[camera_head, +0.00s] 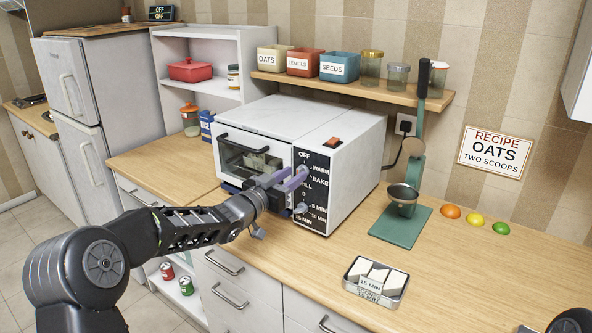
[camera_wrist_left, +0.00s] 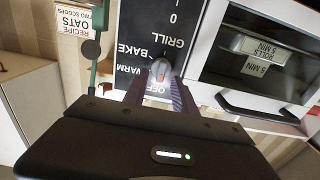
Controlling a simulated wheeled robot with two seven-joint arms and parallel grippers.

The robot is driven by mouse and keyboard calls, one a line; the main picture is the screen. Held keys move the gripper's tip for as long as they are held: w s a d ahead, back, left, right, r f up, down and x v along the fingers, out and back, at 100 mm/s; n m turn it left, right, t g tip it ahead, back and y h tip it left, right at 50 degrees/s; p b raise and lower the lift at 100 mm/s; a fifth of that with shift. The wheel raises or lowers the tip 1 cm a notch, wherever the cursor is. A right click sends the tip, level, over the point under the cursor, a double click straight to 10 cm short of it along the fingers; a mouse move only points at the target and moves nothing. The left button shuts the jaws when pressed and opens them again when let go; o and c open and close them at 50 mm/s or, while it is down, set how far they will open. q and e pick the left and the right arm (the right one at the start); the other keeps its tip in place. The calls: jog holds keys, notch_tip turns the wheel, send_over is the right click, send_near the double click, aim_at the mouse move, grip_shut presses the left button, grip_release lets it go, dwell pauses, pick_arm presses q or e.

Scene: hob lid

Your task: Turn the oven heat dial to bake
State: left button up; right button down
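The white oven (camera_head: 345,150) stands on the counter with a black control panel (camera_head: 314,205) right of its glass door. The heat dial (camera_wrist_left: 160,70) is a light grey knob ringed by the words OFF, WARM, BAKE and GRILL. Its pointer direction is hard to tell; in the head view my fingers largely cover it. My left gripper (camera_head: 293,178) is at the panel. In the left wrist view the gripper (camera_wrist_left: 158,84) has one finger on each side of the dial, with a gap visible, so it looks open. My right gripper is not in view.
A lower dial (camera_head: 301,208) with minute marks sits below on the panel. A green scale-like stand (camera_head: 400,225), a tin with a 15 MIN label (camera_head: 375,282) and three coloured balls (camera_head: 475,219) are on the counter. A shelf (camera_head: 350,88) with jars runs above.

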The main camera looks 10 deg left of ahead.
pick_arm(q)
jog(key=shift+x, duration=1.05)
jog(key=shift+c, duration=0.3)
grip_shut()
